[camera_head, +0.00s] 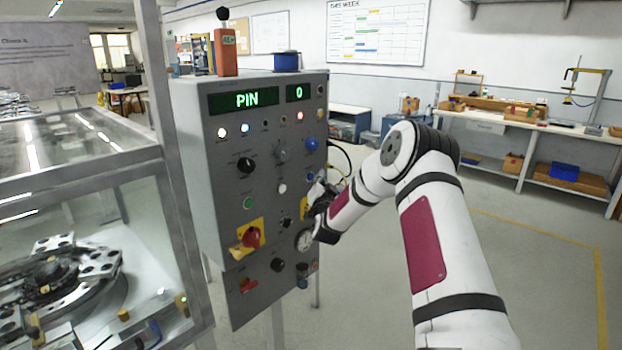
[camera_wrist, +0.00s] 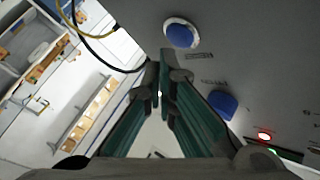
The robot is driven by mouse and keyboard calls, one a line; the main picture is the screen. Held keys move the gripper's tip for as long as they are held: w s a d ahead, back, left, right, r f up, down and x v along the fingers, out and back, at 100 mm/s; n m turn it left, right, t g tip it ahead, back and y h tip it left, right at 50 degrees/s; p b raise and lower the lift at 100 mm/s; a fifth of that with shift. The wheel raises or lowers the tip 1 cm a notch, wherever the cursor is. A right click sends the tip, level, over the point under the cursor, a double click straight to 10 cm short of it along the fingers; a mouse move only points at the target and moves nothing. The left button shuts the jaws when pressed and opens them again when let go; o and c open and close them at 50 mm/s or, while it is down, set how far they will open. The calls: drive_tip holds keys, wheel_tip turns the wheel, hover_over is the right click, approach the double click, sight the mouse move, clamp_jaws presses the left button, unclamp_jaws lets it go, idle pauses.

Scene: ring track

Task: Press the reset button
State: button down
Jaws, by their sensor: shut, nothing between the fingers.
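The grey control panel (camera_head: 262,165) carries the buttons. In the wrist view a round blue button (camera_wrist: 181,34) with a pale ring sits on the panel, just beyond and right of my fingertips; the small label by it is too blurred to read, so I cannot tell for certain that it is the reset button. A blue knob (camera_head: 311,144) is higher on the panel and also shows in the wrist view (camera_wrist: 223,104). My gripper (camera_head: 318,205) is shut and empty at the panel's right side; its fingertips (camera_wrist: 160,72) appear apart from the blue button.
A red knob on a yellow plate (camera_head: 251,236), a green button (camera_head: 248,202), a white button (camera_head: 282,188) and a gauge (camera_head: 304,240) share the panel. The display (camera_head: 246,100) reads PIN 0. A glass-walled machine (camera_head: 80,200) stands left. Open floor lies right.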

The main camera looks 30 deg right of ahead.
drive_tip(key=shift+w, duration=0.1)
idle(0.6)
drive_tip(key=shift+w+a, duration=0.15)
drive_tip(key=shift+w, duration=0.15)
drive_tip(key=shift+w+a+b, duration=0.15)
drive_tip(key=shift+w+b, duration=0.25)
drive_tip(key=shift+b, duration=0.15)
idle(0.5)
idle(0.4)
drive_tip(key=shift+s+d+p, duration=0.25)
drive_tip(key=shift+s+p, duration=0.25)
drive_tip(key=shift+s, duration=0.3)
drive_tip(key=shift+s, duration=0.1)
drive_tip(key=s+p, duration=0.1)
drive_tip(key=s+d+p, duration=0.1)
drive_tip(key=s, duration=0.1)
drive_tip(key=s+p, duration=0.1)
drive_tip(key=shift+s+d, duration=0.3)
drive_tip(key=shift+d, duration=0.1)
idle(0.4)
